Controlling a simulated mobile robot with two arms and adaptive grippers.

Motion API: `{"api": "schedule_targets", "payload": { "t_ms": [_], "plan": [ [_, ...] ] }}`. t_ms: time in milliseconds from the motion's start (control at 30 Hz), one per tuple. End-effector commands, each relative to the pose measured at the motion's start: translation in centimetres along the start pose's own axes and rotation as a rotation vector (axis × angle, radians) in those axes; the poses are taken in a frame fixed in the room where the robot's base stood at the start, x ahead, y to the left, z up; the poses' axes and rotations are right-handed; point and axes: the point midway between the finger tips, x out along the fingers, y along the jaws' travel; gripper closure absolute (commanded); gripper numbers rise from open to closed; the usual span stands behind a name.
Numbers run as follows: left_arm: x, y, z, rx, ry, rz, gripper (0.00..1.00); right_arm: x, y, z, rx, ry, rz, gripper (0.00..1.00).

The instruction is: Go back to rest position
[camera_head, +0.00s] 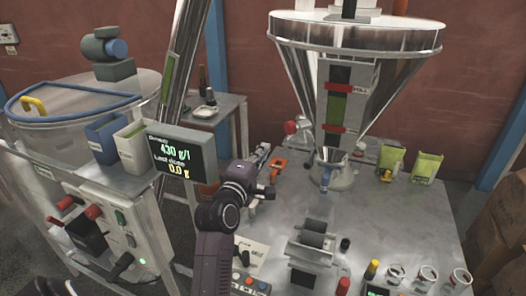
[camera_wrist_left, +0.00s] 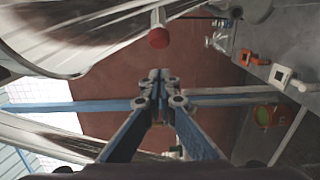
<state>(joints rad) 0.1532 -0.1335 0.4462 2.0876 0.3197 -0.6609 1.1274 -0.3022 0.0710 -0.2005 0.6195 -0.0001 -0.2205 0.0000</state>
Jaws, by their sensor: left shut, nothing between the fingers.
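My left arm rises from the bottom of the head view, and its left gripper (camera_head: 264,155) is over the left part of the metal table (camera_head: 402,215), beside an orange clamp-like part (camera_head: 279,164). In the left wrist view the blue fingers of this gripper (camera_wrist_left: 160,78) meet at their tips with nothing between them. A red knob (camera_wrist_left: 158,38) shows beyond the tips there.
A large steel hopper (camera_head: 354,58) stands at the back of the table. A display (camera_head: 182,157) and a control cabinet (camera_head: 119,215) are left of my arm. Green bags (camera_head: 426,167), a roller device (camera_head: 313,243) and several small jars (camera_head: 428,276) stand on the table.

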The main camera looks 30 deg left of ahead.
Motion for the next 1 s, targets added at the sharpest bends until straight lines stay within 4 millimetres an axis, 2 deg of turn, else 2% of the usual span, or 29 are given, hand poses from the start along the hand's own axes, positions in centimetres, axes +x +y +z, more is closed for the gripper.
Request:
{"api": "schedule_targets", "payload": {
  "t_ms": [333, 400, 467, 567, 667, 700, 800, 900, 1000],
  "plan": [
    [-0.1, -0.3, 0.2, 0.015, -0.005, -0.008, 1.0, 0.0, 0.6, -0.3, -0.003, 0.005, 0.007, 1.0],
    [-0.6, -1.3, 0.9, 0.072, -0.026, -0.041, 1.0, 0.0, 0.8, -0.3, -0.004, 0.005, 0.009, 1.0],
    [-1.5, -3.2, 2.0, 0.164, -0.062, -0.096, 1.0, 0.0, 0.9, -0.3, -0.004, 0.004, 0.01, 1.0],
    [-4.4, -7.9, 4.7, 0.402, -0.167, -0.227, 1.0, 0.0, 1.0, -0.2, -0.005, 0.004, 0.011, 1.0],
    [-9.0, -13.5, 7.3, 0.681, -0.321, -0.372, 1.0, 0.0, 1.0, -0.2, -0.005, 0.004, 0.011, 1.0],
    [-11.2, -15.6, 8.1, 0.788, -0.389, -0.425, 1.0, 0.0, 1.0, -0.2, -0.004, 0.003, 0.011, 1.0],
    [-16.8, -20.2, 9.5, 1.025, -0.569, -0.537, 1.0, 0.0, 1.0, -0.2, -0.004, 0.003, 0.011, 1.0],
    [-22.0, -23.3, 10.2, 1.209, -0.736, -0.613, 1.0, 0.0, 1.0, -0.1, -0.004, 0.002, 0.011, 1.0],
    [-26.5, -25.5, 10.4, 1.343, -0.883, -0.665, 1.0, 0.0, 1.0, -0.1, -0.004, 0.001, 0.011, 1.0]
  ]
}}
